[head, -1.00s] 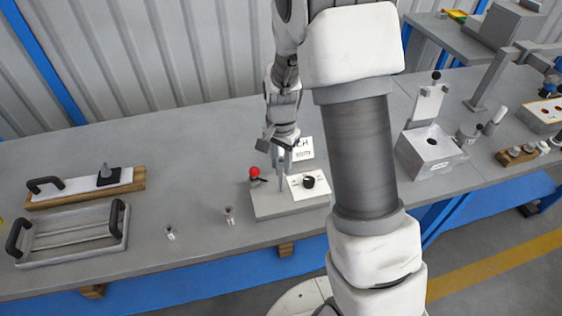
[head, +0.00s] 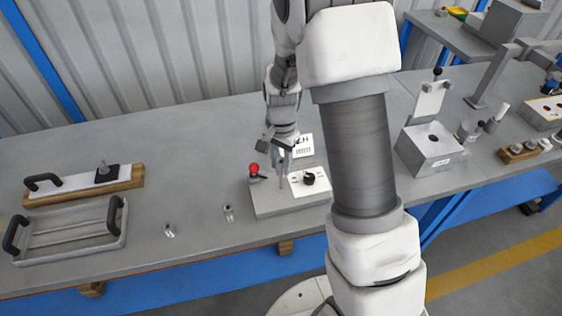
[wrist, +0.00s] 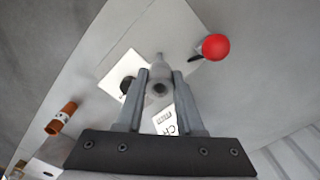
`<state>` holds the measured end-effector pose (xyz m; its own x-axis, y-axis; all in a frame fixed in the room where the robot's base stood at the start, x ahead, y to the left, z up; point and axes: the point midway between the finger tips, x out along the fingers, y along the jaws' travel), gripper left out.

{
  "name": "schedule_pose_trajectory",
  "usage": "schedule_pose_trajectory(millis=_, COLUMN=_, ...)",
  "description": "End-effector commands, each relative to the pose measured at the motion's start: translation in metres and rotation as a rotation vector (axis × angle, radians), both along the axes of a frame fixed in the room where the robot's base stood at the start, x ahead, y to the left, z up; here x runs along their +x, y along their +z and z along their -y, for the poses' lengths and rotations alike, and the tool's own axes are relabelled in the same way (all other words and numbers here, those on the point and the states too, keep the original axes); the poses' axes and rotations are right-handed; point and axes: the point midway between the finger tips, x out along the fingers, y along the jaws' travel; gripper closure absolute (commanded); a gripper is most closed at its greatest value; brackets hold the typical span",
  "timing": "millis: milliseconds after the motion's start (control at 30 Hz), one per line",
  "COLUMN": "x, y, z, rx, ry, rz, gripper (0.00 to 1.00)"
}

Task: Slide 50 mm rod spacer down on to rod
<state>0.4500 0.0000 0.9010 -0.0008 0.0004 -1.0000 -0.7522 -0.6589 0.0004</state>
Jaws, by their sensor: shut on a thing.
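My gripper (wrist: 159,86) is shut on a small grey cylinder, the rod spacer (wrist: 160,90), whose near end shows a dark round hole in the wrist view. A paler narrow shape continues beyond the spacer toward the fixture; I cannot tell whether it is the rod or part of the spacer. In the head view my gripper (head: 283,161) points down over the left part of the grey fixture block (head: 272,208). The rod cannot be made out clearly, nor whether the spacer is around it.
The fixture carries a red ball knob (head: 253,168) and a black knob (head: 309,179) on a white plate. Two small metal cylinders (head: 169,231) (head: 228,212) stand to the left. A handled tray (head: 70,254) lies farther left; a grey box (head: 430,162) stands right. Bare bench lies between.

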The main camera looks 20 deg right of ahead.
Motion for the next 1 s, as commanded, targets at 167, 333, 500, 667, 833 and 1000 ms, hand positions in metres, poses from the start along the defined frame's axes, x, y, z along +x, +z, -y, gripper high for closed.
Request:
schedule_pose_trajectory(millis=167, x=0.000, y=-0.006, z=0.000, rx=0.000, ry=0.000, rz=0.000, gripper=1.00)
schedule_pose_trajectory(millis=333, x=0.000, y=-0.010, z=0.000, rx=0.000, ry=0.000, rz=0.000, gripper=1.00)
schedule_pose_trajectory(millis=500, x=0.000, y=-0.014, z=0.000, rx=0.000, ry=0.000, rz=0.000, gripper=1.00)
schedule_pose_trajectory(millis=667, x=0.000, y=-0.018, z=0.000, rx=0.000, ry=0.000, rz=0.001, gripper=1.00)
schedule_pose_trajectory(millis=833, x=0.000, y=-0.022, z=0.000, rx=0.000, ry=0.000, rz=0.001, gripper=1.00)
schedule_pose_trajectory(millis=1000, x=0.000, y=-0.026, z=0.000, rx=0.000, ry=0.000, rz=0.001, gripper=1.00)
